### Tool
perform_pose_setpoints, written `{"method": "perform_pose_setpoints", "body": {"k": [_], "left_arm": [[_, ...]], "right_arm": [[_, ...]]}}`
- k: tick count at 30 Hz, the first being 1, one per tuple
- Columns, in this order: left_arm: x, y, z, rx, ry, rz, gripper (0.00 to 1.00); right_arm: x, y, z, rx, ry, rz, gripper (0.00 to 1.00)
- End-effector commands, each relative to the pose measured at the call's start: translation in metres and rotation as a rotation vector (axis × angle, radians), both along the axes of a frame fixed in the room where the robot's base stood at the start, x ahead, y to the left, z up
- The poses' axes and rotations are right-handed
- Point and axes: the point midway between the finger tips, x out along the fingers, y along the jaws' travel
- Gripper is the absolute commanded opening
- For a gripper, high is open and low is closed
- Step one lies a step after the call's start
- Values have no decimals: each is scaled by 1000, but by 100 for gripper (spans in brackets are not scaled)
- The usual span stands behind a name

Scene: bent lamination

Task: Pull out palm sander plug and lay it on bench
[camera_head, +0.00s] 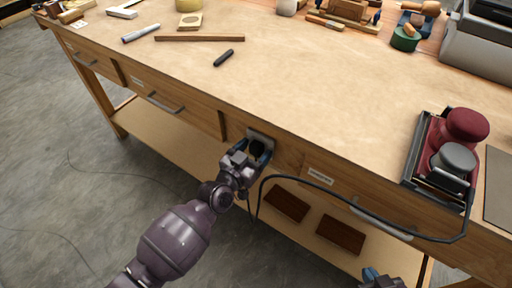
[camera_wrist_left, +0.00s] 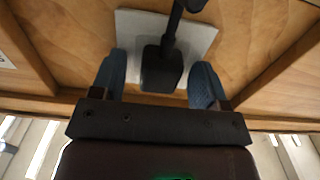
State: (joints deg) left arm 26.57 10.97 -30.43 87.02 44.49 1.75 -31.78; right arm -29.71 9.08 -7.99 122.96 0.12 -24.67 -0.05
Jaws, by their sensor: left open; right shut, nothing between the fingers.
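The black plug (camera_wrist_left: 162,68) sits against the pale outlet plate (camera_wrist_left: 203,40) in the left wrist view. My left gripper (camera_head: 258,153) is open, with its blue fingers (camera_wrist_left: 160,84) on either side of the plug and gaps showing. My right gripper (camera_head: 372,274) is at the bottom edge, partly cut off, shut and empty.
The bench top (camera_head: 310,95) has a wide clear middle. A black marker-like piece (camera_head: 223,58) and a wooden strip (camera_head: 199,38) lie toward the back left. Drawer handles (camera_head: 165,103) stick out of the front. Brown blocks (camera_head: 340,234) lie on the lower shelf.

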Motion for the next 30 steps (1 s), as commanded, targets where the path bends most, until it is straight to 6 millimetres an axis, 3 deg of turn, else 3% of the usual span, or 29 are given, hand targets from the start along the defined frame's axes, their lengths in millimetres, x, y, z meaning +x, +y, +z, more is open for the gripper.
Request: {"method": "perform_pose_setpoints", "body": {"k": [21, 30], "left_arm": [[0, 0, 0, 0, 0, 0, 68], [0, 0, 0, 0, 0, 0, 22]], "right_arm": [[2, 0, 5, 0, -10, 0, 0], [2, 0, 4, 0, -8, 0, 0]]}}
